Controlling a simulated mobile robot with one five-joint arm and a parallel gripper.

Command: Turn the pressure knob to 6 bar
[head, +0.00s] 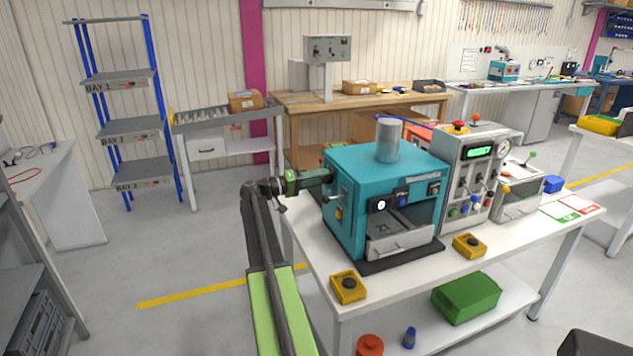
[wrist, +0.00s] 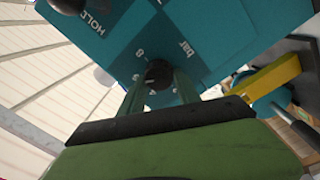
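The pressure knob is a small round black knob (wrist: 158,73) on the teal panel in the wrist view. The word "bar" and a numeral that looks like 8 are printed near it. A small pale mark shows at its lower left edge. My gripper (wrist: 159,88) has its two green fingers apart, one on each side of the knob; I cannot tell whether they touch it. In the head view my gripper (head: 326,177) is at the upper left side of the teal machine (head: 385,165), and the knob is hidden there.
A yellow bar (wrist: 266,78) shows at the right of the wrist view. A grey control unit (head: 470,150) stands right of the machine on the white bench (head: 385,290). The floor at left is open.

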